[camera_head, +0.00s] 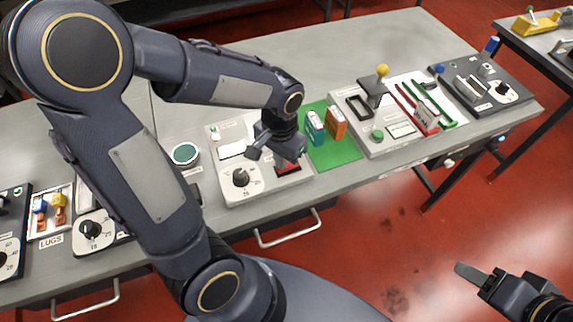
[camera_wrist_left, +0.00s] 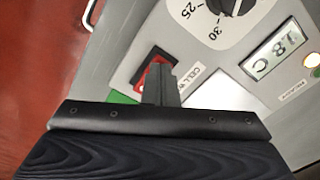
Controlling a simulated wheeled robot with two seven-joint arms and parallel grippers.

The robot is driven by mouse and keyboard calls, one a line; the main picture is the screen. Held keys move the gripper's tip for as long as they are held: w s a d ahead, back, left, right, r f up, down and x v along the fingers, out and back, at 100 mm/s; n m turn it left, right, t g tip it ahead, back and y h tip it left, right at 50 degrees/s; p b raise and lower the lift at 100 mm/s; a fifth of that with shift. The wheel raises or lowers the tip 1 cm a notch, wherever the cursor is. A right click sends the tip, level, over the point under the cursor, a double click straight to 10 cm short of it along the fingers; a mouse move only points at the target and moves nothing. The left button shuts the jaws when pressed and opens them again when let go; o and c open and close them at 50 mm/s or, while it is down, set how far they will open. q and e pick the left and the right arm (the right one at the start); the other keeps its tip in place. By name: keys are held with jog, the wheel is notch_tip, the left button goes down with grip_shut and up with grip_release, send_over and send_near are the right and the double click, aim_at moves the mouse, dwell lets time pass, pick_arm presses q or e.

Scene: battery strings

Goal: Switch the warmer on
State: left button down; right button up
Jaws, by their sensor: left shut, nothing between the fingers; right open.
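The warmer is a pale panel (camera_head: 262,192) on the bench, with a black dial (camera_head: 240,177). A red rocker switch (camera_head: 290,168) sits near its right edge in a dark frame, and it also shows in the left wrist view (camera_wrist_left: 151,72). Its label starts "CELL W". The display (camera_wrist_left: 278,49) reads about 18 C. My left gripper (camera_head: 278,152) is shut and empty, its fingertips (camera_wrist_left: 160,75) over the switch, hiding part of it. I cannot tell whether they touch or which way the rocker is tipped. My right gripper (camera_head: 478,275) is open, away from the bench.
A green mat (camera_head: 335,153) with a teal block (camera_head: 315,128) and an orange block (camera_head: 335,122) lies right of the panel. A round green-topped item (camera_head: 185,154) is to its left. A lit lamp (camera_wrist_left: 312,61) is beside the display. Drawer handles (camera_head: 288,230) project from the bench front.

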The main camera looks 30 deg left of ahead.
pick_arm(q)
notch_tip(320, 180, up, 7)
jog(key=p, duration=0.6)
dwell(0.7)
